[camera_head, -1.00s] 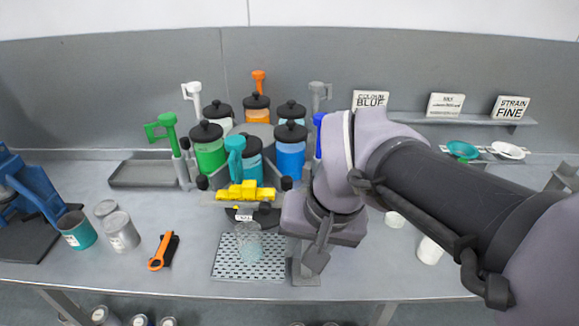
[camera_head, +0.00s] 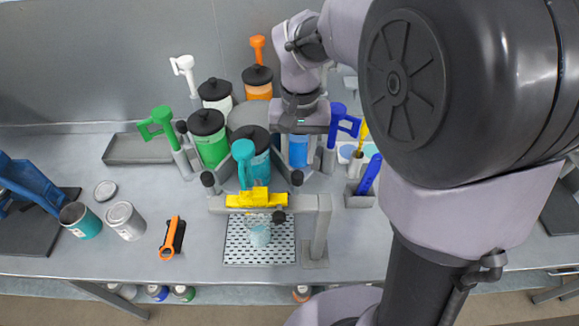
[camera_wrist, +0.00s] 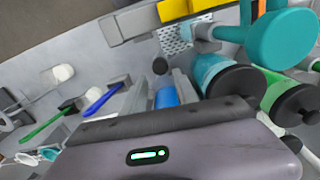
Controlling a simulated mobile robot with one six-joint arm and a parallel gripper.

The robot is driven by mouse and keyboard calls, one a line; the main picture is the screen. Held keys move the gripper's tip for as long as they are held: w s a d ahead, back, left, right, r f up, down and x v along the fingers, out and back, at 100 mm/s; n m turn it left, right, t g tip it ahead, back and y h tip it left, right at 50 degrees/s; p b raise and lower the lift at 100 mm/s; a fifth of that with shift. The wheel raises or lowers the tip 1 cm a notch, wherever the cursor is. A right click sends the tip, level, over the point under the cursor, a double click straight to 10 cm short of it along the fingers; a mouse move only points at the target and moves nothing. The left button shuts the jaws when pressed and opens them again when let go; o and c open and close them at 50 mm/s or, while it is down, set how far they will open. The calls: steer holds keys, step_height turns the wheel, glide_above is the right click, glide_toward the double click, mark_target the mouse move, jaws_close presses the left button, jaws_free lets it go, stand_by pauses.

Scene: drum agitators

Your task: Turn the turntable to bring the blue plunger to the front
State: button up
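The turntable's grey top (camera_head: 252,131) shows among several black-lidded canisters, each beside a coloured plunger. The teal plunger (camera_head: 243,158) is at the front, behind the yellow bar. The blue plunger (camera_head: 345,122) is on the right side, and the blue canister (camera_head: 298,152) is next to it. The green plunger (camera_head: 158,122) is on the left; the white and orange ones are at the back. My gripper (camera_head: 298,148) points down at the blue canister, its fingers apart with blue showing between them. The blue canister also shows in the wrist view (camera_wrist: 166,98). Contact cannot be told.
A grey frame with a yellow clamp (camera_head: 257,199) stands in front, over a clear cup (camera_head: 260,235) on a perforated tray (camera_head: 235,252). A blue-handled tool (camera_head: 370,174) stands right of the frame. Tins (camera_head: 125,220) and an orange tool (camera_head: 171,238) lie at the front left.

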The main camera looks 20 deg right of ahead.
mark_target(297, 187)
step_height(297, 187, down, 13)
steer(key=b, duration=0.2)
steer(key=shift+f+b, duration=0.1)
steer(key=shift+b, duration=0.25)
steer(key=shift+c, duration=0.5)
jaws_close()
stand_by(0.6)
